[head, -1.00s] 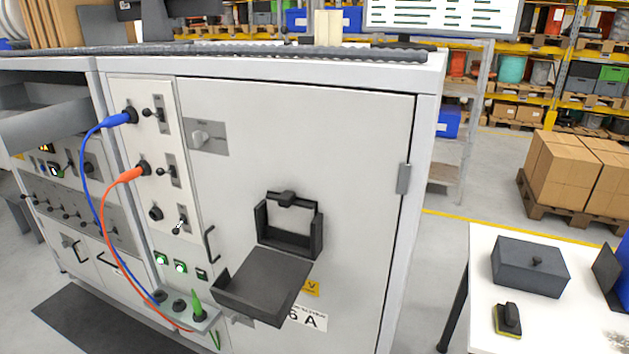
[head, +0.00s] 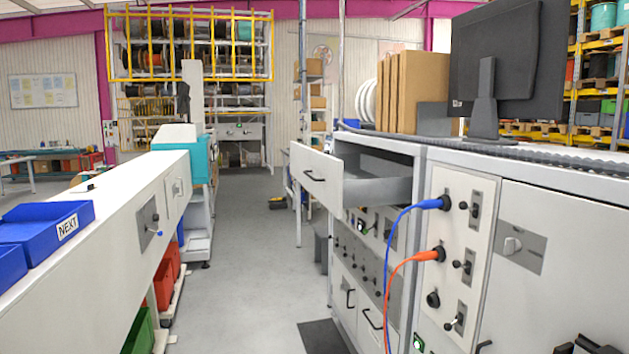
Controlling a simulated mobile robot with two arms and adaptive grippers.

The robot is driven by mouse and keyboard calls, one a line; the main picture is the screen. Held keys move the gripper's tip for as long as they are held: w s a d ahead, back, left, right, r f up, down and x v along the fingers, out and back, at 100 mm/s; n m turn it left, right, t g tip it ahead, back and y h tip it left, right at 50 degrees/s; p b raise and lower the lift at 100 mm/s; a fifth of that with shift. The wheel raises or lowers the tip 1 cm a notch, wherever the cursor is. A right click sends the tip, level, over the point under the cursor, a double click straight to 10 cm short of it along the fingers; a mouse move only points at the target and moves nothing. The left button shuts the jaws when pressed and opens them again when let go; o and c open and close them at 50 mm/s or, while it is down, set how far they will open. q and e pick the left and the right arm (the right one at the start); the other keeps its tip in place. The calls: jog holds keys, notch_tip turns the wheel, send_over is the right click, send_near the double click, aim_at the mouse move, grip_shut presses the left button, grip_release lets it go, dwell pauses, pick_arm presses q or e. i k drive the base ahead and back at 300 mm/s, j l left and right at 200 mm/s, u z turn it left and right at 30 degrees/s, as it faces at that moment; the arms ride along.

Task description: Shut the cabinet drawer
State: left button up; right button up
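The cabinet drawer (head: 316,178) is pulled out at the top of the grey cabinet's left section. Its white front with a dark bar handle faces left, well away from the cabinet (head: 420,152), and its grey side wall shows inside the opening.
A blue cable and an orange cable hang from sockets on the cabinet panel (head: 458,240). A monitor (head: 508,70) stands on top. A white bench (head: 120,215) with blue bins (head: 45,232) is at left. The grey floor aisle (head: 245,260) between is clear.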

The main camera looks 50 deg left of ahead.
aim_at(339, 182)
jog(key=u, duration=1.75)
jog(key=i+j+z, duration=0.1)
jog(key=i, duration=0.35)
jog(key=i+j, duration=0.1)
jog(key=i, duration=0.35)
jog(key=i+j+z, duration=0.15)
jog(key=i, duration=0.35)
jog(key=i+j+z, duration=0.1)
jog(key=i, duration=0.35)
